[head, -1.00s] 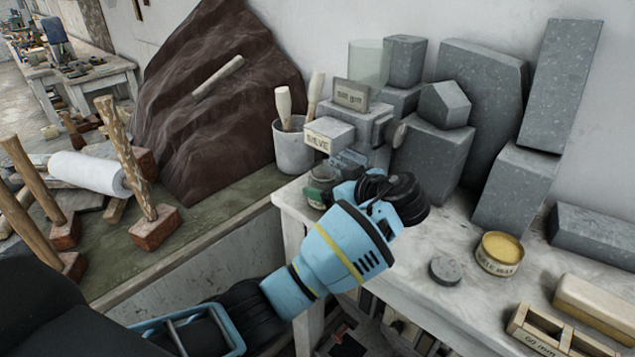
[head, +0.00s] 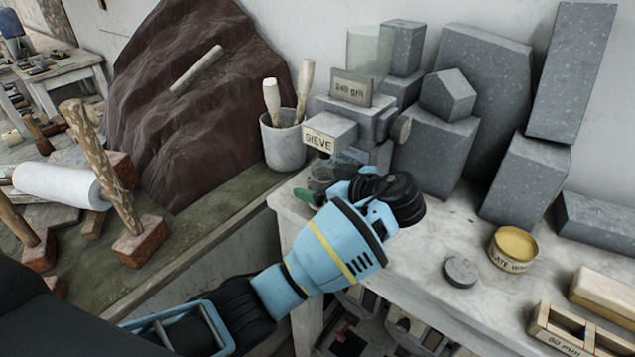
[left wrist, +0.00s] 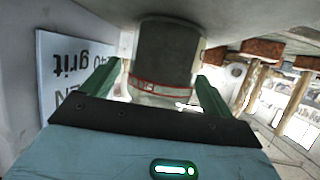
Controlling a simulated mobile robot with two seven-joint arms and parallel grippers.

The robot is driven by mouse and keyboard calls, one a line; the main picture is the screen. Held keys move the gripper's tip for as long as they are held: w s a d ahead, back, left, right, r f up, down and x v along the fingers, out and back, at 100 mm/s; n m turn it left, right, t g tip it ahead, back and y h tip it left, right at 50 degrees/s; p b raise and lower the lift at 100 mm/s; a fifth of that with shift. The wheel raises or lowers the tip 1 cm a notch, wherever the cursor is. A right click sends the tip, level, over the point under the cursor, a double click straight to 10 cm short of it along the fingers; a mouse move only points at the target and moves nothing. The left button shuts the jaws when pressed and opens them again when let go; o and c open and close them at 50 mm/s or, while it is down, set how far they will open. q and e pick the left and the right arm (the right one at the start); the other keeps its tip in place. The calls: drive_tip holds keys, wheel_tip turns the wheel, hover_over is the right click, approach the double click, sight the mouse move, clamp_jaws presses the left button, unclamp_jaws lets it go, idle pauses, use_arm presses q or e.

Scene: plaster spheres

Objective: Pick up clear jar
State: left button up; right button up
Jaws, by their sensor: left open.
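A small clear jar (head: 320,180) stands at the near left corner of the white bench in the head view, partly hidden by my left gripper. In the left wrist view the jar (left wrist: 162,60) shows dark contents and a red-lined band, and lies between my two green fingers. My left gripper (left wrist: 164,90) is open, a finger to each side of the jar; I cannot tell if either touches it. In the head view one green finger shows beside the jar, and the wrist hides the other. My right gripper is not in view.
Grey blocks and a SIEVE-labelled apparatus (head: 331,132) stand close behind the jar, with a tall translucent cylinder (head: 366,52) above. A grey cup (head: 283,143) with wooden handles is at left. A yellow tin (head: 513,248) and grey disc (head: 460,271) lie at right.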

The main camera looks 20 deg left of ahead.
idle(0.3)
use_arm(q)
drive_tip(key=c, duration=1.3)
drive_tip(key=shift+r, duration=0.1)
drive_tip(key=shift+r, duration=0.6)
drive_tip(key=s+a, duration=0.2)
drive_tip(key=s, duration=0.3)
drive_tip(key=s+a, duration=0.2)
drive_tip(key=s, duration=0.4)
drive_tip(key=s+a, duration=0.2)
drive_tip(key=s, duration=0.4)
drive_tip(key=shift+a, duration=0.1)
